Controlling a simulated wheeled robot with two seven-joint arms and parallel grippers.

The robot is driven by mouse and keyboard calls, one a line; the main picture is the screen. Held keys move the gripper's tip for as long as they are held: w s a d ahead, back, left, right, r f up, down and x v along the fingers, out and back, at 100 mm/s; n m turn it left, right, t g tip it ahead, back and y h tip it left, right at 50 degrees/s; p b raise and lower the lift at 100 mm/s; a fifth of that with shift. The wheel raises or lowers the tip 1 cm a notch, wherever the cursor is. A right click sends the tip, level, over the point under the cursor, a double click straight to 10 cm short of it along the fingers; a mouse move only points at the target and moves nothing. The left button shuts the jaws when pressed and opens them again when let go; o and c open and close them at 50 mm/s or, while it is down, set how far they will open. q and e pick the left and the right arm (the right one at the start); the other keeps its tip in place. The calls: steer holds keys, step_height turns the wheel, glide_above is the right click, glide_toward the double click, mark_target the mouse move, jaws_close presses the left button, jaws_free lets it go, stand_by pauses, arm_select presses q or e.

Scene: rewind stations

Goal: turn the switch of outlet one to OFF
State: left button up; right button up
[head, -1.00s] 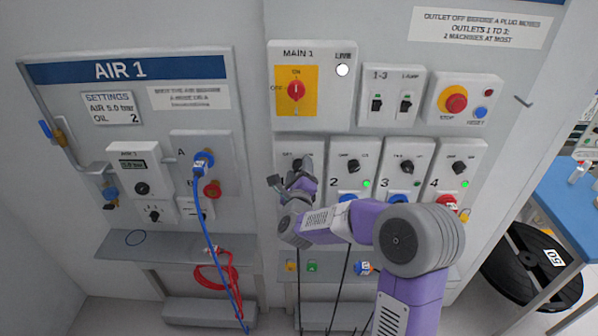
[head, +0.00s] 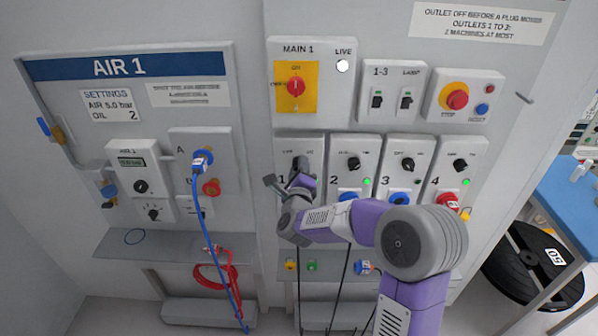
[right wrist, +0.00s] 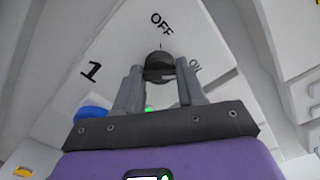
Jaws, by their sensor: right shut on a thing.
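Outlet one's panel (head: 311,145) is at the left of the outlet row in the head view. Its black rotary switch (right wrist: 159,64) shows in the right wrist view, with "OFF" printed above it and "ON" to its right. My right gripper (right wrist: 160,72) is shut on this switch, one finger on each side. In the head view the right gripper (head: 299,166) covers much of the outlet's front. The knob's exact pointing direction is hard to tell. A green lamp (right wrist: 148,109) is lit below the switch. My left gripper is not in view.
Outlet panels two (head: 338,147), three (head: 412,146) and four (head: 470,146) stand close to the right. The yellow-backed main switch (head: 295,87) is above. A blue part (right wrist: 92,113) lies left of the gripper. The air panel with its blue hose (head: 207,220) is further left.

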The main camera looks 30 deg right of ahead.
steer(key=n+b, duration=0.1)
steer(key=n, duration=1.5)
steer(key=shift+r, duration=0.1)
steer(key=shift+n, duration=0.4)
steer(key=o, duration=1)
steer(key=shift+v, duration=3.8)
